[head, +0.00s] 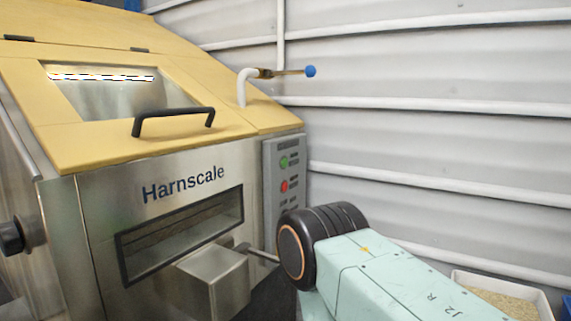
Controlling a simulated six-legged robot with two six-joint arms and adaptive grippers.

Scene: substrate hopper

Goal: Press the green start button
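The green start button (284,162) is on the upper part of a grey control panel (270,205) at the right front corner of the Harnscale hopper (90,215). A red button (284,186) sits just below it. The green button is unobstructed in the head view. My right arm comes in from the lower right, and its dark joint covers the lower right of the panel. Neither of my grippers can be seen.
The hopper's yellow lid has a black handle (173,114). A pipe with a blue-knobbed lever (310,71) sticks out above the panel. A metal rod (262,254) runs behind my arm. A white bin (500,290) stands at lower right, before a corrugated wall.

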